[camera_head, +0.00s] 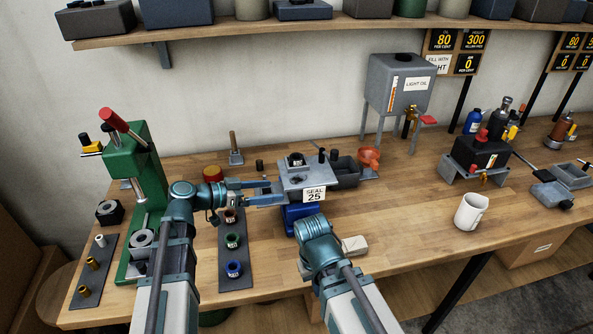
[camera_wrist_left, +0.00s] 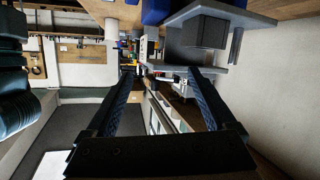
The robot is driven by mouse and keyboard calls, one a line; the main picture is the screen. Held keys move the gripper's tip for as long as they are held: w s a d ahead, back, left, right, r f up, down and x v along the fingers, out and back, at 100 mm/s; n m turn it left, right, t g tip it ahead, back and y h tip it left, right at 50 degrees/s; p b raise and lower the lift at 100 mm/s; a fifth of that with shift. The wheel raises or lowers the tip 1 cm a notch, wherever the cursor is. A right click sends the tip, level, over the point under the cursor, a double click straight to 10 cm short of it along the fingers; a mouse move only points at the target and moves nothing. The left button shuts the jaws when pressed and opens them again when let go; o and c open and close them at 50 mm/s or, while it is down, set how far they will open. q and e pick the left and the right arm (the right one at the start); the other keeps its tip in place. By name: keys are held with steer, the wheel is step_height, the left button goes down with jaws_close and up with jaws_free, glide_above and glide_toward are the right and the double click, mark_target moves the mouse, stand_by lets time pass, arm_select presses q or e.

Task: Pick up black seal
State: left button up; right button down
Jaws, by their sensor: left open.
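A dark ring-like piece with pale marks (camera_head: 229,215), possibly the black seal, lies at the far end of a dark mat, partly hidden by my left arm. Another dark round piece (camera_head: 296,160) sits on the grey stand (camera_head: 305,175) labelled SEAL 25; I cannot tell which is the black seal. My left gripper (camera_head: 274,191) is open, reaching right with its fingertips at the stand's left side. In the left wrist view, its fingers (camera_wrist_left: 164,73) are spread with nothing held, and the grey stand (camera_wrist_left: 255,14) is at the upper right. My right gripper does not show.
The dark mat (camera_head: 236,283) also holds green (camera_head: 233,241) and blue (camera_head: 235,269) rings. A green press (camera_head: 135,160) stands left.

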arm_select(q)
steer(key=w+a+r+t+h, duration=0.1)
steer(key=w+a+r+t, duration=0.2)
steer(key=a, duration=0.2)
steer(key=b, duration=0.2)
glide_toward(297, 161)
steer(key=shift+w+d, duration=1.5)
steer(key=shift+w, duration=0.6)
steer(key=x, duration=0.4)
steer(key=shift+f, duration=0.3)
steer(key=shift+a, duration=0.1)
jaws_close()
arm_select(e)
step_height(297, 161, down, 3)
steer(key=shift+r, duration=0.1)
arm_select(q)
steer(key=shift+r, duration=0.15)
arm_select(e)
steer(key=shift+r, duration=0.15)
